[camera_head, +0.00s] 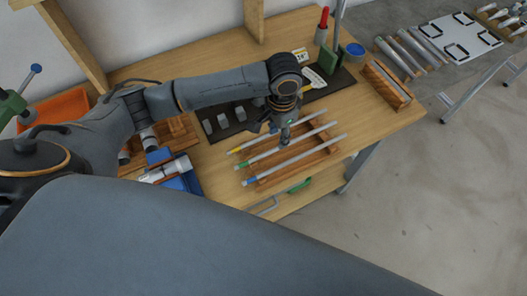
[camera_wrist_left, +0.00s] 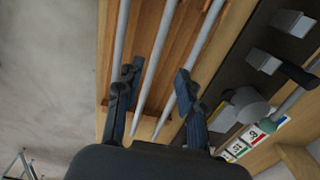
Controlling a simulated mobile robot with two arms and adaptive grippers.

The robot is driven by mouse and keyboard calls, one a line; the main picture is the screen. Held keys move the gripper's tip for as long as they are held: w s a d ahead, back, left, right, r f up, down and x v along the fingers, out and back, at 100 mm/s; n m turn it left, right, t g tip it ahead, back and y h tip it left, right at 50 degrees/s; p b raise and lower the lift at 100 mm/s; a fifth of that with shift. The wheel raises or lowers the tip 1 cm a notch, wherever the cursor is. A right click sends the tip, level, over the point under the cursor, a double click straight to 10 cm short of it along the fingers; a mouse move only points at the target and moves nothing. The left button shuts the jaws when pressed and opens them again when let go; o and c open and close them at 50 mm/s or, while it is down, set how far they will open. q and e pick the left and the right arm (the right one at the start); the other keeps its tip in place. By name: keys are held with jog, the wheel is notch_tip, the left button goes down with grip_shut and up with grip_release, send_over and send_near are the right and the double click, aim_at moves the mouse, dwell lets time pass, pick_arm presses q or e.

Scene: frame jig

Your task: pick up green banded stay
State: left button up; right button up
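The green banded stay (camera_head: 262,157) is a thin grey rod with a green band near its left end. It lies in the middle of a wooden rack (camera_head: 298,171), between a yellow banded stay (camera_head: 252,145) and a blue banded stay (camera_head: 300,158). My left gripper (camera_head: 285,143) points down over the middle of the green banded stay. In the left wrist view its fingers (camera_wrist_left: 157,88) are apart, with the middle rod (camera_wrist_left: 153,70) running between them. The bands are not visible there, and finger contact cannot be told. My right gripper is not in view.
A dark mat (camera_head: 235,122) with grey blocks lies behind the rack. A blue bin (camera_head: 183,180) stands to the left and a wooden box (camera_head: 387,86) to the right. A red-handled tool (camera_head: 322,24) and a blue tin (camera_head: 355,50) stand at the back.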

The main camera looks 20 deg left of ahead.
aim_at(264, 155)
pick_arm(q)
jog(key=f, duration=0.1)
jog(key=d+f+p, duration=0.1)
jog(key=f, duration=0.1)
jog(key=shift+s+f, duration=0.15)
jog(key=shift+f, duration=0.35)
jog(key=shift+a+f, duration=0.1)
jog(key=shift+f, duration=0.05)
grip_shut()
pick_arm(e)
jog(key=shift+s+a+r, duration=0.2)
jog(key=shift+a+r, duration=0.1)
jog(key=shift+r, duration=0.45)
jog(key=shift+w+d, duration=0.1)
